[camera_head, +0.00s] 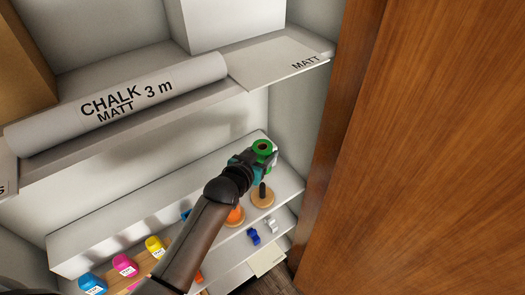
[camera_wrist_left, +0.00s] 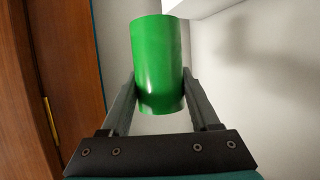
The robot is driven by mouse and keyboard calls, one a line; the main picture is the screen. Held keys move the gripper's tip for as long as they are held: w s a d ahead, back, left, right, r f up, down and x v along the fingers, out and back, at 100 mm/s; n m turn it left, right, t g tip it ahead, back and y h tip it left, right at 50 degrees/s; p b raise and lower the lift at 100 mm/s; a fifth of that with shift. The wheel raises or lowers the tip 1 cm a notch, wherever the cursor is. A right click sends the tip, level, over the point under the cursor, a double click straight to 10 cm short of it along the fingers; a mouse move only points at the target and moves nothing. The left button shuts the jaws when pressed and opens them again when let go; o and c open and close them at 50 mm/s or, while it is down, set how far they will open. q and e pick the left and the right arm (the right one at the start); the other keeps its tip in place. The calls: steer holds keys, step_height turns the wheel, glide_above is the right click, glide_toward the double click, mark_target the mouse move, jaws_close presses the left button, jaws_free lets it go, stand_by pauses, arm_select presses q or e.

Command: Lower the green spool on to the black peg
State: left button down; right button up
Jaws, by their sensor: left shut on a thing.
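The green spool (camera_head: 263,147) is held in my left gripper (camera_head: 258,155), up above the lower shelf. In the left wrist view the green spool (camera_wrist_left: 158,65) stands between the two fingers of my left gripper (camera_wrist_left: 160,102), which touch its sides. A dark hole shows in its top end in the head view. The black peg (camera_head: 262,188) stands upright on a round wooden base (camera_head: 264,199) on the shelf, a little below the spool in the picture and apart from it. The peg does not show in the left wrist view. My right gripper is not in view.
An orange item (camera_head: 236,215) on another round base sits left of the peg, partly behind my arm. Blue (camera_head: 254,236) and white (camera_head: 271,226) small items lie on a lower ledge. Bottles (camera_head: 124,265) stand at left. A wooden panel (camera_head: 420,150) rises at right; an upper shelf holds a CHALK roll (camera_head: 120,100).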

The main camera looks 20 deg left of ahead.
arm_select(q)
steer(key=shift+f+b, duration=1.75)
steer(key=shift+f, duration=1.25)
steer(key=shift+f, duration=0.4)
steer(key=shift+f+b, duration=0.15)
steer(key=shift+b, duration=0.15)
steer(key=shift+f, duration=0.25)
